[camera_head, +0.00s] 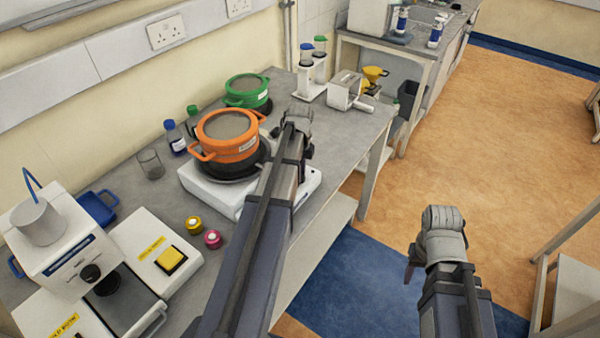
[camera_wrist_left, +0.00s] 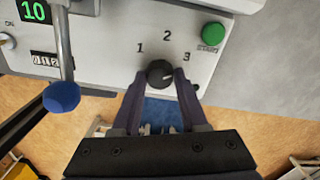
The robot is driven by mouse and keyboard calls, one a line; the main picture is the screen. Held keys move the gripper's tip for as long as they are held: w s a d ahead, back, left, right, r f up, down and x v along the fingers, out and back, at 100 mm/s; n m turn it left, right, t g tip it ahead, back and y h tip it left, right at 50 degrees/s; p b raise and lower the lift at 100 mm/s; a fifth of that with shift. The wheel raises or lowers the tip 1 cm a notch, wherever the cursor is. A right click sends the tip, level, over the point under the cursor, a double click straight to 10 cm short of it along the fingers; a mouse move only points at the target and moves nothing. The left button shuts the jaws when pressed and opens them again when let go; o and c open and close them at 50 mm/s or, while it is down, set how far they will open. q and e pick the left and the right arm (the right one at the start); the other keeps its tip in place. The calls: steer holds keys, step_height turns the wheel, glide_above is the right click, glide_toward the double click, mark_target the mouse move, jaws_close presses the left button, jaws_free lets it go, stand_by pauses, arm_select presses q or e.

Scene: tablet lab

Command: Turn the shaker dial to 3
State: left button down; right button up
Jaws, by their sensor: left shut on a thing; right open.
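The shaker's white front panel (camera_wrist_left: 105,55) fills the upper left wrist view, with the numbers 1, 2 and 3 printed around a round black dial (camera_wrist_left: 159,72). A pale mark sits on the right part of the dial, pointing roughly toward the 3 side. My left gripper (camera_wrist_left: 160,82) is shut on the dial, one finger on each side. In the head view my left arm hides the dial. My right gripper (camera_head: 414,262) is open and empty, over the floor to the right of the bench.
The panel also holds a green button (camera_wrist_left: 213,32), a green-lit display and a blue-ended rod (camera_wrist_left: 62,96) left of the dial. In the head view an orange pot (camera_head: 228,137) stands on a white unit (camera_head: 205,191) beside my left arm. Open floor lies right.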

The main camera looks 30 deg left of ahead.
stand_by(0.4)
arm_select(q)
steer(key=shift+c, duration=2.2)
jaws_free()
steer(key=shift+r, duration=0.1)
step_height(320, 180, up, 8)
steer(key=p, duration=0.8)
steer(key=shift+f, duration=0.2)
